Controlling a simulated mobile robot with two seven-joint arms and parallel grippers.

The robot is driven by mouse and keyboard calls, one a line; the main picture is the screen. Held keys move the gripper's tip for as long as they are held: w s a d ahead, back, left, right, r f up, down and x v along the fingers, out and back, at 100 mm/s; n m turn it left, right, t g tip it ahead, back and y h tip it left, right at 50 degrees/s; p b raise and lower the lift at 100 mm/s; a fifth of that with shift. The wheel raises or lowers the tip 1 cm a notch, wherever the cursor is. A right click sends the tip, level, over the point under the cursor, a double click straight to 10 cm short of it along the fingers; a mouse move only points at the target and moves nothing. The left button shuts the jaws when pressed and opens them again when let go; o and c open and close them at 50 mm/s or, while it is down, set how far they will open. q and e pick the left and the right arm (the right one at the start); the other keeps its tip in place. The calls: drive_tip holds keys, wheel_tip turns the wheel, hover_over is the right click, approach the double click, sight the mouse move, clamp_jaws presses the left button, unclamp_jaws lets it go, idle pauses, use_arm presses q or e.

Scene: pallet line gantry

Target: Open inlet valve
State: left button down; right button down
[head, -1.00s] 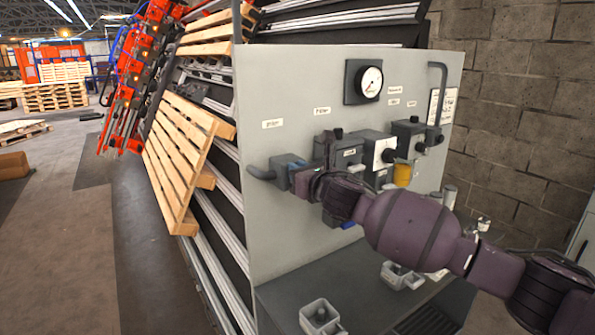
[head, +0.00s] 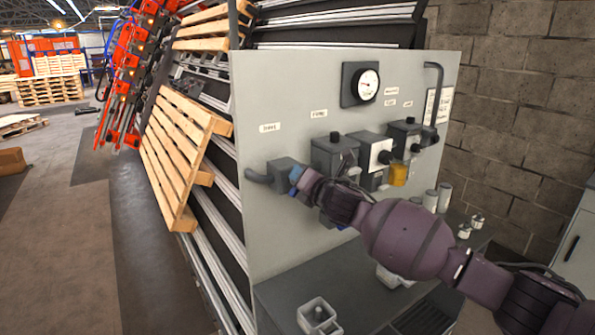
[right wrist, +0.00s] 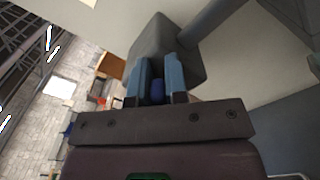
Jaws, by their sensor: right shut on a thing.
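The inlet valve (head: 281,174) is a grey block at the left end of the panel, below a small label and joined to a bent grey pipe. My right gripper (head: 297,182) is at the valve's right face. In the right wrist view, its two blue fingers (right wrist: 158,80) stand close together against the grey valve body (right wrist: 165,45). They are shut on a small dark blue valve handle (right wrist: 157,92), which shows between them. The fingers and wrist hide most of the handle in the head view. My left gripper is not in view.
An open grey box (head: 317,316) sits on the shelf below. A wooden pallet (head: 180,150) leans at left.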

drive_tip(key=shift+w+d+f+m, duration=0.1)
drive_tip(key=shift+f+m, duration=0.15)
drive_tip(key=shift+m, duration=1.4)
drive_tip(key=shift+w+d+f+m, duration=0.1)
drive_tip(key=shift+f+m, duration=0.15)
drive_tip(key=shift+m, duration=1.35)
drive_tip(key=shift+d+f+m, duration=0.1)
drive_tip(key=shift+f+m, duration=0.15)
drive_tip(key=shift+m, duration=1.4)
drive_tip(key=c, duration=1.1)
unclamp_jaws()
drive_tip(key=b+v, duration=0.1)
drive_tip(key=v, duration=1)
